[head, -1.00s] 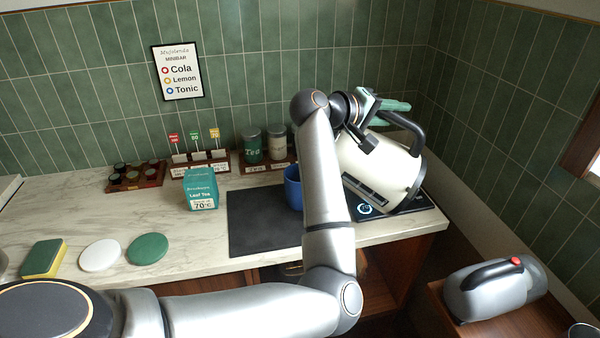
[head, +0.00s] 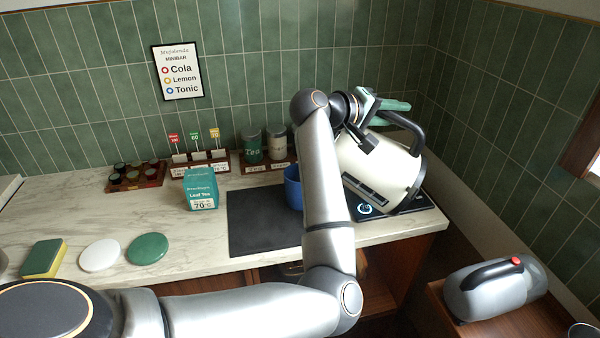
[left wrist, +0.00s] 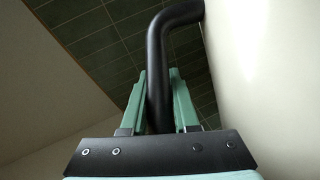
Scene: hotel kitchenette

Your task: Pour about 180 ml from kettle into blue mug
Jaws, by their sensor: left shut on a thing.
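The white kettle (head: 382,168) with a black handle is tilted to the left in the head view, above its dark base (head: 420,203). My left gripper (head: 393,106) is shut on the kettle's handle; in the left wrist view the green fingers close on both sides of the black handle (left wrist: 159,75). The blue mug (head: 292,188) stands on the dark mat (head: 255,225), left of the kettle and partly hidden by my left arm. The kettle's spout and any stream are hidden behind my arm. My right gripper is not in view.
A teal leaf tea box (head: 200,188), two canisters (head: 251,146) and a tray of small capsules (head: 135,178) stand along the counter. A sponge (head: 43,258) and two round coasters (head: 148,248) lie at the front left. A grey appliance (head: 495,288) sits lower right.

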